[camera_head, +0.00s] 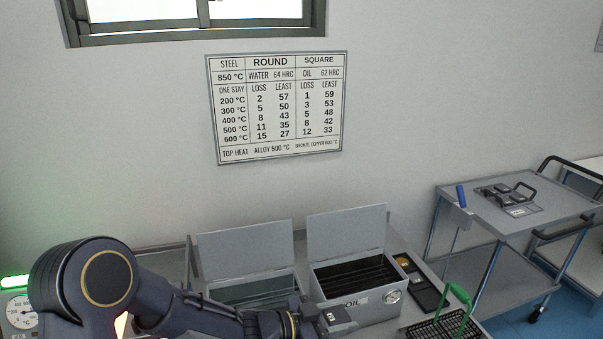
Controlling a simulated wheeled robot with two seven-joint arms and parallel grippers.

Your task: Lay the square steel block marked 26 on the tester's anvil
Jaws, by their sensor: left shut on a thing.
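My left arm comes in from the lower left, and my left gripper (329,318) is at the bottom middle, in front of the left front corner of the tank marked OIL (360,306). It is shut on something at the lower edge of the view. I cannot make out what it holds or any number on it. The square block marked 26 cannot be identified. No anvil can be made out. A round dial (19,312) shows at the lower left edge, partly hidden by my arm. My right gripper is not in view.
A second open-lidded tank (248,262) stands left of the oil tank. A dark tray (425,290) and a wire basket with a green handle (458,294) are on the right. A grey trolley (470,208) stands beyond. A steel chart (277,108) hangs on the wall.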

